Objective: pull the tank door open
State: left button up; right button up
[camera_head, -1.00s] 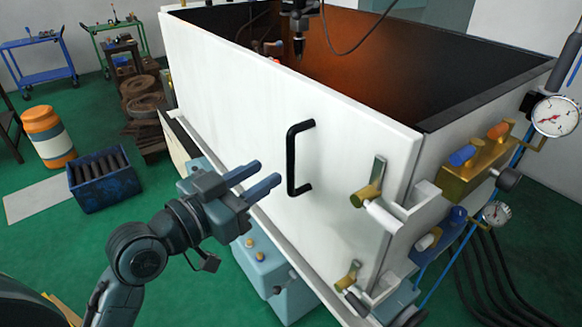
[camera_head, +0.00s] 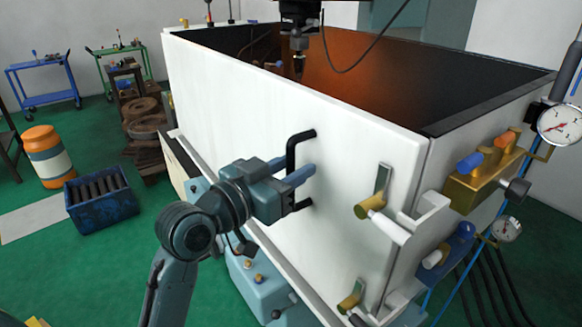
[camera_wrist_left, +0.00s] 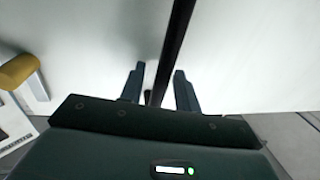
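The tank door is the white front panel (camera_head: 340,130) of a large tank, and it stands flush with the tank's side wall. A black bar handle (camera_head: 291,156) is fixed upright on it. My left gripper (camera_head: 292,170) is at the handle, with one finger on each side of the bar. In the left wrist view the black handle (camera_wrist_left: 176,45) runs between the two fingers (camera_wrist_left: 160,88), with gaps showing on both sides, so the gripper is open around it. The gripper body hides part of the handle's lower half in the head view. My right gripper is not in view.
Brass latches (camera_head: 370,205) and a lower one (camera_head: 350,298) sit at the door's right edge. Valves (camera_head: 485,172) and a gauge (camera_head: 562,124) are on the tank's side. A blue crate (camera_head: 101,199) and an orange drum (camera_head: 48,156) stand left; green floor between is clear.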

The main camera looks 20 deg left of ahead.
pick_arm(q)
grip_shut()
jog(key=shift+s, duration=0.1)
dwell(0.5)
